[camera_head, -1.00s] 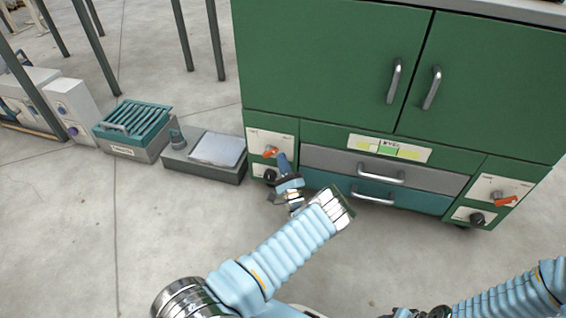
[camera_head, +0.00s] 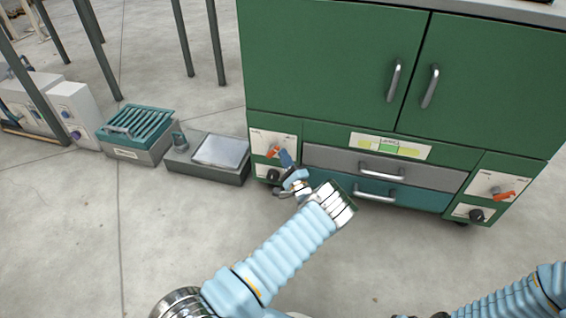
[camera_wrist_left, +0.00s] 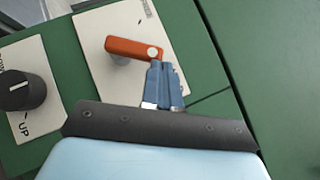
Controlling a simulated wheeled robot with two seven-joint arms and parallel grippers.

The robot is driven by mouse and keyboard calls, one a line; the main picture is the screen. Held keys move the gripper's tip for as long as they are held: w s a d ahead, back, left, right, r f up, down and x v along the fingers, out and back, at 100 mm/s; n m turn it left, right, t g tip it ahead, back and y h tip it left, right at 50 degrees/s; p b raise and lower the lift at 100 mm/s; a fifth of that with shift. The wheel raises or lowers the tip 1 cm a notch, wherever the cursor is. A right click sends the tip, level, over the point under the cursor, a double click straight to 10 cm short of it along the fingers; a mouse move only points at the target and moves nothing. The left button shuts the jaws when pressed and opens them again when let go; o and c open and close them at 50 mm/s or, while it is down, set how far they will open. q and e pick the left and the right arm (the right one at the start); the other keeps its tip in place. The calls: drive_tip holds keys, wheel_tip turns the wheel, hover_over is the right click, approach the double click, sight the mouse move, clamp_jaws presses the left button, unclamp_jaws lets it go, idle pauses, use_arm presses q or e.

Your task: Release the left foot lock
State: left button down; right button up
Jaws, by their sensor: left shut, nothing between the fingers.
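The left foot lock is an orange lever (camera_head: 273,152) on a white panel (camera_head: 287,142) at the lower left of the green cabinet. In the left wrist view the lever (camera_wrist_left: 133,48) lies roughly crosswise, with a white dot at its right end. My left gripper (camera_head: 284,157) is shut and empty. Its blue fingers (camera_wrist_left: 160,66) are right at the dotted end, seeming to touch or nearly touch it. They hide part of the panel behind. My right arm (camera_head: 510,295) enters at the lower right; its fingers are out of view.
A black knob (camera_wrist_left: 22,90) sits on a smaller white panel beside the lever. Two drawers (camera_head: 380,181) lie right of my left gripper. Another orange lever (camera_head: 503,195) is at the cabinet's right. A grey box (camera_head: 207,158) stands on the floor to the left. Floor in front is clear.

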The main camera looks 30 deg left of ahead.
wheel_tip(320, 180, up, 5)
drive_tip(key=p, duration=0.5)
use_arm(q)
drive_tip(key=s+a+r+n+g+h+b, duration=0.1)
drive_tip(key=a+r+n+g+h+b, duration=0.3)
drive_tip(key=a+n+h+b, duration=0.3)
drive_tip(key=shift+s+n+g+h+b, duration=0.45)
drive_tip(key=shift+n+h+b, duration=0.3)
drive_tip(key=shift+n+h, duration=0.8)
use_arm(e)
drive_tip(key=d+x, duration=0.1)
drive_tip(key=x, duration=0.7)
drive_tip(key=shift+s+d+f, duration=0.35)
drive_tip(key=shift+s, duration=0.35)
use_arm(q)
drive_tip(key=shift+a+n+y, duration=0.1)
drive_tip(key=shift+n+y, duration=0.15)
drive_tip(key=shift+w, duration=0.1)
drive_tip(key=w+d+r+v, duration=0.1)
drive_tip(key=w+v, duration=0.1)
drive_tip(key=v, duration=1.1)
drive_tip(key=shift+w+d, duration=0.15)
drive_tip(key=shift+w, duration=0.1)
use_arm(e)
drive_tip(key=shift+s+d+r, duration=0.2)
drive_tip(key=shift+s+d, duration=0.15)
drive_tip(key=shift+d, duration=0.05)
